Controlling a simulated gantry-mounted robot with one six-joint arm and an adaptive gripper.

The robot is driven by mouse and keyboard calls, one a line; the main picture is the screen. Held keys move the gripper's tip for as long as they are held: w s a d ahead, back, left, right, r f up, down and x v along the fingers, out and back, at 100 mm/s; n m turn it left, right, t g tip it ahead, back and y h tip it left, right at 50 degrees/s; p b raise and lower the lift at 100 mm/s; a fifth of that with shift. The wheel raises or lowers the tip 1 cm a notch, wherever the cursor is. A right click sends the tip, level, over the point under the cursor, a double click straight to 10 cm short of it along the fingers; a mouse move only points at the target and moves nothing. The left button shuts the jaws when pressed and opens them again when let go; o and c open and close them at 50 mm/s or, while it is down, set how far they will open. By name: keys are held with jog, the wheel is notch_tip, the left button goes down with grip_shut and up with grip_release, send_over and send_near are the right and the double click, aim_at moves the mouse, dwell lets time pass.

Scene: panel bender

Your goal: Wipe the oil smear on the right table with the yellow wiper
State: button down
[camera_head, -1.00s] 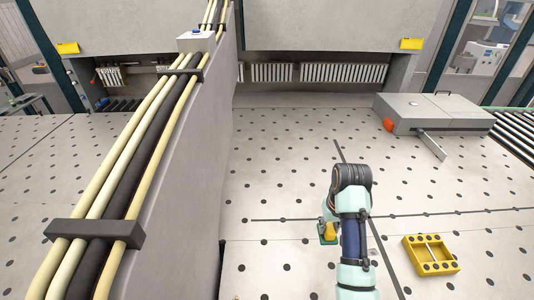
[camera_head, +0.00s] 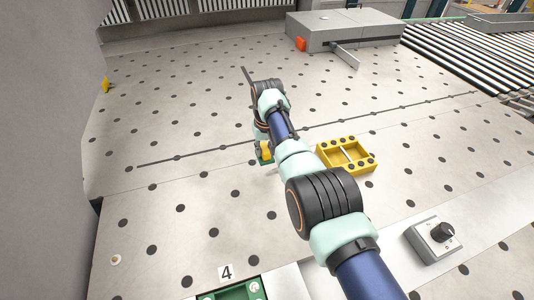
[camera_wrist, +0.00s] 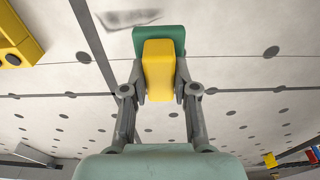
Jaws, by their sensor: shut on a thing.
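The wiper has a yellow handle (camera_wrist: 158,72) and a green pad (camera_wrist: 172,37). In the wrist view my gripper (camera_wrist: 160,88) is shut on the handle, one finger on each side. The pad is at the far end of the wiper. A grey smear (camera_wrist: 128,18) lies on the light table just left of the pad. In the head view the wiper (camera_head: 265,150) shows partly beside my arm, low over the table (camera_head: 190,130). I cannot tell whether the pad touches the surface. I cannot make out the smear in the head view.
A yellow divided tray (camera_head: 346,155) sits right of the wiper; its edge shows in the wrist view (camera_wrist: 18,38). A grey box (camera_head: 345,30) with an orange knob stands at the back. A control knob box (camera_head: 434,236) is at front right. A grey wall (camera_head: 45,120) bounds the left.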

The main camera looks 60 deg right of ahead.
jog(key=shift+f, duration=0.1)
jog(key=shift+w+f, duration=0.15)
jog(key=shift+f, duration=0.25)
notch_tip(320, 180, down, 5)
jog(key=b, duration=0.5)
jog(key=shift+f, duration=0.1)
jog(key=shift+f+b, duration=0.9)
jog(key=shift+f, duration=0.15)
jog(key=shift+s+d+b, duration=0.7)
jog(key=shift+s+d, duration=0.3)
jog(key=shift+s, duration=0.1)
jog(key=shift+s+d+r, duration=0.1)
jog(key=shift+s+d, duration=0.15)
jog(key=shift+s, duration=0.05)
